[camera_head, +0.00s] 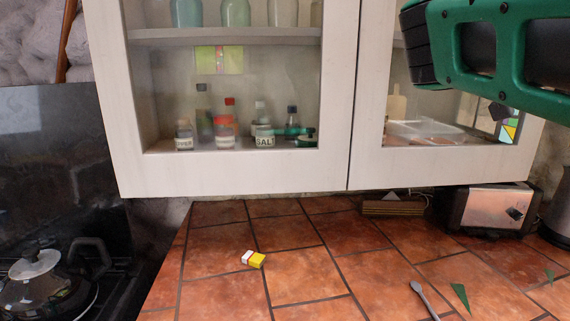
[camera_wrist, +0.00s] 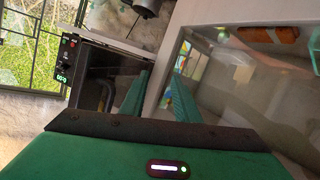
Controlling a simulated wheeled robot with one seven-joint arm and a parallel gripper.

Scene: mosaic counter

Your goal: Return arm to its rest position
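My arm (camera_head: 490,50), green and black, crosses the upper right of the head view in front of the cabinet. My gripper (camera_wrist: 161,90) shows in the wrist view, with two teal fingers standing apart. Nothing is visible between them. The head view does not clearly show the fingers. The wrist view has a pale cabinet edge and its glass door close by the fingers.
A glass-fronted cabinet (camera_head: 228,175) hangs above the tiled counter (camera_head: 215,255).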

